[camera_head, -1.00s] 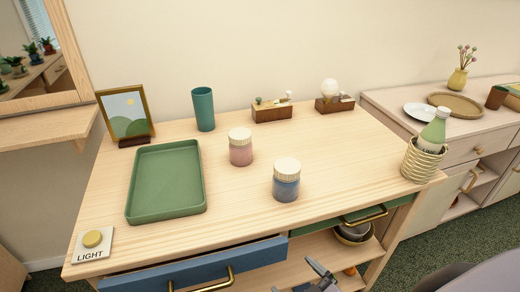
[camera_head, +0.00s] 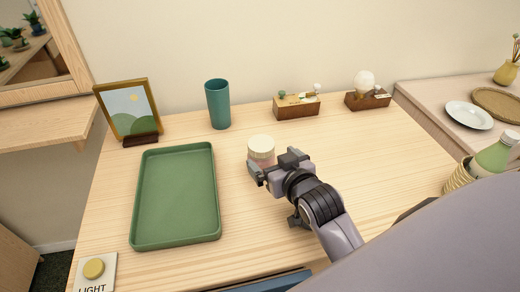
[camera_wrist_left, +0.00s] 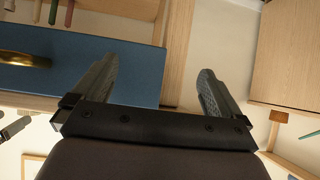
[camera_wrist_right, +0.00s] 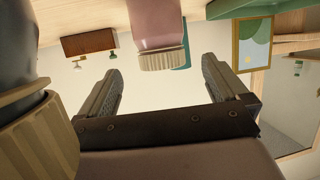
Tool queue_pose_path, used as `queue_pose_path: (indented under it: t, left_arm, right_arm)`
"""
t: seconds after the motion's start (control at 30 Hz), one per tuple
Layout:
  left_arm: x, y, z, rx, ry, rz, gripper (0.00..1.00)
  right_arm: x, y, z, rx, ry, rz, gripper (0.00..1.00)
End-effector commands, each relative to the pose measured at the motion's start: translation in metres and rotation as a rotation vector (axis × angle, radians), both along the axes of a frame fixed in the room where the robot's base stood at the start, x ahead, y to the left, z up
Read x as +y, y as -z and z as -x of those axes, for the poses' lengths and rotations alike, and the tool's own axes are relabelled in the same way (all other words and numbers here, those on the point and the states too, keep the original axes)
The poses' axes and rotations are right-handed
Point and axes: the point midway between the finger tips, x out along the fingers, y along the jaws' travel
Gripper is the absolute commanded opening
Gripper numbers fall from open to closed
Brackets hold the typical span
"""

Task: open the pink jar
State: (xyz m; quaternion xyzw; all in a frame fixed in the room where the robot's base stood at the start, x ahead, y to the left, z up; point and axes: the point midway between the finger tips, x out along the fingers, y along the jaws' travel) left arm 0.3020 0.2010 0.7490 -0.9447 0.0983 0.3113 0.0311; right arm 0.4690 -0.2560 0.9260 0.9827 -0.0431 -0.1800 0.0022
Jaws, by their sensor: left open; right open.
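The pink jar stands upright on the wooden table, its cream ribbed lid (camera_head: 261,146) on. In the head view my right gripper hides most of its body. My right gripper (camera_head: 273,165) is open at the jar's near side, level with its upper part. In the right wrist view, which is upside down, the pink jar (camera_wrist_right: 155,24) shows ahead between the open fingers (camera_wrist_right: 160,72), apart from them. My left gripper (camera_wrist_left: 158,64) is open and empty, facing the blue drawer front (camera_wrist_left: 80,72); it is out of the head view.
The blue jar (camera_wrist_right: 15,50) stands close beside my right gripper; my arm hides it in the head view. A green tray (camera_head: 140,205) lies left. A teal cup (camera_head: 218,103), picture frame (camera_head: 128,108) and two wooden blocks (camera_head: 297,108) (camera_head: 368,100) stand behind.

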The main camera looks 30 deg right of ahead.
Motion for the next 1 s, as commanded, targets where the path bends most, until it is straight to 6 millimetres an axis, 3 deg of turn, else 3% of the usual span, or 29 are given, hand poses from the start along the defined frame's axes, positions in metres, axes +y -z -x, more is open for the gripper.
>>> queue_pose_path:
  t: [0.47, 0.8, 1.0]
  left_arm:
    - [0.001, -0.002, 0.000, 0.002, -0.002, -0.002, 1.00]
    - [0.002, -0.007, 0.000, 0.002, -0.002, -0.003, 1.00]
    - [0.002, -0.007, 0.000, 0.002, -0.002, -0.003, 1.00]
  right_arm:
    - [-0.002, 0.010, -0.022, 0.030, 0.004, -0.025, 1.00]
    - [-0.005, 0.021, -0.059, 0.030, 0.004, -0.023, 1.00]
    - [-0.005, 0.025, -0.067, 0.030, 0.004, -0.023, 1.00]
